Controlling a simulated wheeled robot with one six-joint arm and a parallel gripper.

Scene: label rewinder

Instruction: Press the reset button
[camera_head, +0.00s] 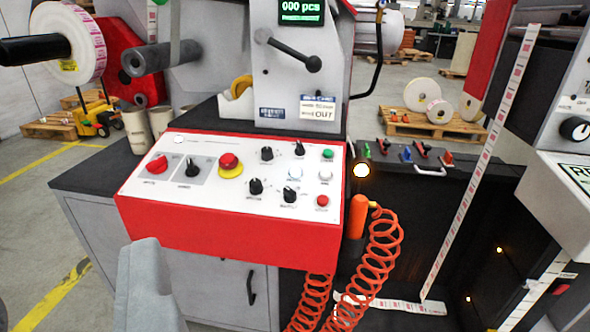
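A white control panel (215,182) with a red front edge faces me in the middle of the view. Its right side carries a green button (327,154), two white buttons (325,176) (295,173) and a small red button (322,200). Their labels are too small to read, so I cannot tell which one is reset. A red mushroom button (229,161) sits on a yellow ring near the panel's middle. My gripper (144,243) shows as a grey shape at the lower left, apart from the buttons, in front of the panel's red edge. I cannot make out separate fingers.
Several black knobs (267,154) and a red rotary switch (157,164) share the panel. An orange coiled hose (380,250) hangs at its right. A black lever (290,50) and label roll (68,42) are above. A label strip (480,160) runs down at the right.

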